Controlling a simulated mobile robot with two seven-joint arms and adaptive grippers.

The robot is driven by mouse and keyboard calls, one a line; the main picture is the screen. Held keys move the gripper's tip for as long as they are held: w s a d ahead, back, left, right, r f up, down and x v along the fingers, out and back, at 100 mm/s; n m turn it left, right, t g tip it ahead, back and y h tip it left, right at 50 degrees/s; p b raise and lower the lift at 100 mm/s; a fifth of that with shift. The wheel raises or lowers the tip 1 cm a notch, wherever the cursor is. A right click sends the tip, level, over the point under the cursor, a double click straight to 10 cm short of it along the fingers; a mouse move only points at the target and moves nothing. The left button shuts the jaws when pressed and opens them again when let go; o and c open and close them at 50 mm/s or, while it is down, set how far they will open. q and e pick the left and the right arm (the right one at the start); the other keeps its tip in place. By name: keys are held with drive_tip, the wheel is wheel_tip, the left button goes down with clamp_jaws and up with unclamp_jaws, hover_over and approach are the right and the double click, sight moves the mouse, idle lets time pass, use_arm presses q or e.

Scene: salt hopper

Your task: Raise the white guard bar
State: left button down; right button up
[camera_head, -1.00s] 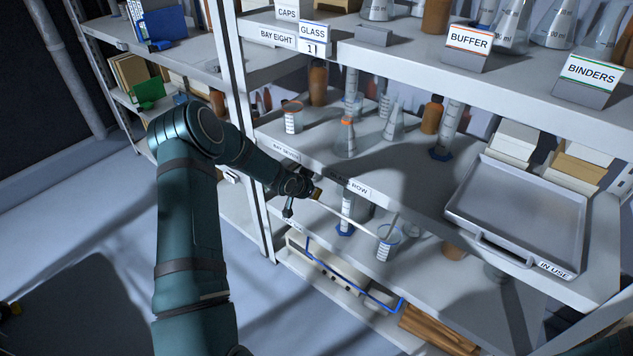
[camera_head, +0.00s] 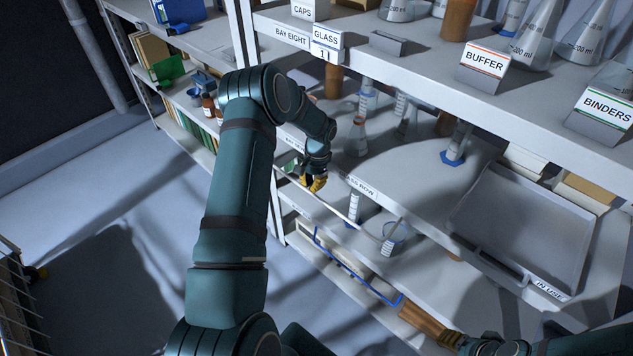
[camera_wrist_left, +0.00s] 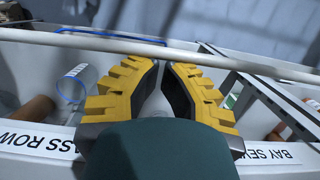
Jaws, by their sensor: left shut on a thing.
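The white guard bar (camera_head: 340,211) runs along the front of the middle shelf, below the row label, in the head view. In the left wrist view the bar (camera_wrist_left: 60,40) crosses the whole width near the top. My left gripper (camera_head: 316,184) has yellow pads and is shut on the bar near its left part. In the left wrist view its pads (camera_wrist_left: 160,68) come together at the bar; the exact contact is partly hidden. A dark end of my right arm (camera_head: 480,344) shows at the bottom right, and its jaws are unclear.
A beaker (camera_head: 394,238) and a measuring cylinder (camera_head: 354,208) stand close behind the bar. A grey tray (camera_head: 475,250) marked "IN USE" lies on the shelf to the right. The upper shelf (camera_head: 420,75) overhangs the glassware. Free floor (camera_head: 130,215) lies at left.

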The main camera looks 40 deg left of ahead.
use_arm(q)
wheel_tip(320, 180, up, 4)
drive_tip(key=g+b, duration=0.1)
drive_tip(key=g, duration=0.3)
drive_tip(key=shift+f, duration=0.2)
drive_tip(key=shift+v, duration=0.75)
drive_tip(key=shift+r, duration=0.15)
idle(0.8)
